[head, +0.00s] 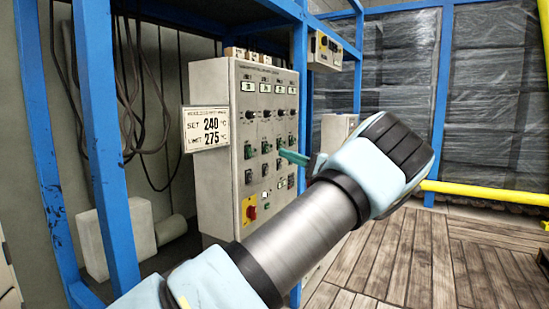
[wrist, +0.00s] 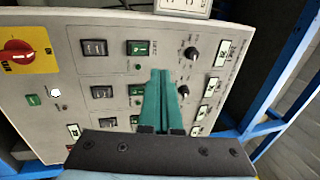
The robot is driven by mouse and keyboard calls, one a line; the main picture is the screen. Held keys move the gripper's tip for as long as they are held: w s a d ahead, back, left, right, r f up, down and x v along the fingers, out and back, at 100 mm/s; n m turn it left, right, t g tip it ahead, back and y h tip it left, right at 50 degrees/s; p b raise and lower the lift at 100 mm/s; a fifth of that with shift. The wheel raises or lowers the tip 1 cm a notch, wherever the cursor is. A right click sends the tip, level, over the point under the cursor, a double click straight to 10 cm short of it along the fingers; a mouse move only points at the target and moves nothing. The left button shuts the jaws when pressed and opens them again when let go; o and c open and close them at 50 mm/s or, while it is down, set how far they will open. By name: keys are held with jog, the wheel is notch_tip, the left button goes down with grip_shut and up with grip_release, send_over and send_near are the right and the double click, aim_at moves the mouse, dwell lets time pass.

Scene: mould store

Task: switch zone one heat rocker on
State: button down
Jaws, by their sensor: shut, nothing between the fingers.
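The grey control cabinet (head: 215,150) has columns of displays, knobs and rockers on its front panel, which also fills the wrist view (wrist: 60,110), turned sideways. In the leftmost column, I take the green rocker (head: 248,151) as zone one heat; it also shows in the wrist view (wrist: 138,48). A black rocker (wrist: 93,47) and a knob (wrist: 192,53) share its column. Labels are too small to read, and I cannot tell the rocker's position. My gripper (head: 282,152), with green fingers, is shut and empty in front of the panel; its tips (wrist: 160,72) hide part of the second column.
A red rotary switch on a yellow plate (head: 250,209) sits low on the panel. A set/limit sign (head: 207,128) projects at the cabinet's left edge. Blue frame posts (head: 103,140) stand nearby. A yellow rail (head: 490,193) crosses at right; the wooden floor (head: 400,260) is clear.

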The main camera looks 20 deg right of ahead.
jog(key=shift+r+v, duration=0.15)
jog(key=shift+v, duration=0.5)
jog(key=shift+r+v, duration=0.15)
jog(key=shift+v, duration=0.5)
jog(key=shift+d, duration=0.1)
jog(key=w+a+f+n+g+p, duration=0.1)
jog(key=a+f+g, duration=0.15)
jog(key=a, duration=0.45)
jog(key=w+a+f+g+p, duration=0.1)
jog(key=w+a+f+g, duration=0.15)
jog(key=a, duration=0.55)
jog(key=s+a+f+n+g+h+p, duration=0.1)
jog(key=s+a+f+g+h, duration=0.25)
jog(key=a, duration=0.35)
jog(key=s+a+f+n+g+h+p, duration=0.1)
jog(key=s+a+f+g+h, duration=0.2)
jog(key=a, duration=0.4)
jog(key=s+a+r+n+g+h+p, duration=0.1)
jog(key=s+h, duration=0.3)
jog(key=s, duration=0.7)
jog(key=s+a+r+n+g+h+p, duration=0.1)
jog(key=s+a+n+h+p, duration=0.3)
jog(key=s, duration=0.7)
jog(key=shift+s, duration=0.3)
